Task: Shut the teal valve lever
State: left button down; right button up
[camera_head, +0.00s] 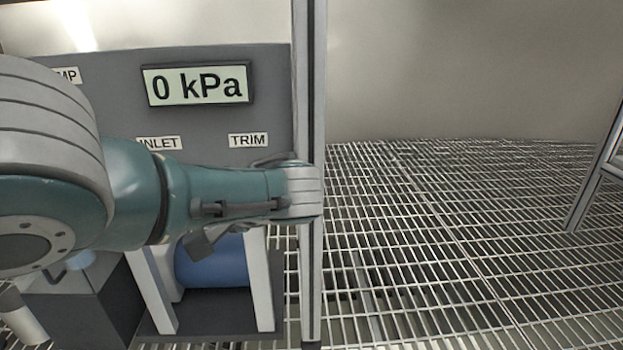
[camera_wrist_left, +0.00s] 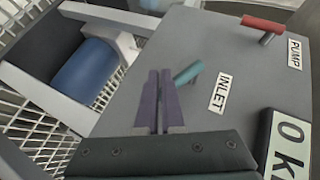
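The teal valve lever (camera_wrist_left: 188,72) sticks out from the grey panel beside the INLET label (camera_wrist_left: 222,92) in the left wrist view. In the head view the lever is hidden behind my left arm. My left gripper (camera_wrist_left: 159,74) has its two dark fingers together, with nothing visible between them. In the left wrist view the fingertips are just left of the teal lever, close to it; I cannot tell whether they touch. My right gripper is in neither view.
The panel (camera_head: 215,60) carries a gauge reading 0 kPa (camera_head: 197,84) and a TRIM label (camera_head: 248,140). A red lever (camera_wrist_left: 263,25) sits by the PUMP label.

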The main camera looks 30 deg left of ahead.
pick_arm(q)
jog(key=shift+w+d+r+t, duration=0.1)
jog(key=shift+w+r+t, duration=0.1)
jog(key=shift+w+t, duration=0.15)
jog(key=p+v, duration=0.3)
jog(key=v, duration=0.6)
jog(key=shift+d+p, duration=0.35)
jog(key=shift+p, duration=0.05)
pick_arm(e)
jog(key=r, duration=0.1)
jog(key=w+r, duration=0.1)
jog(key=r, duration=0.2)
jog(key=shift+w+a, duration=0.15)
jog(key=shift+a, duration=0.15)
pick_arm(q)
jog(key=shift+s, duration=0.15)
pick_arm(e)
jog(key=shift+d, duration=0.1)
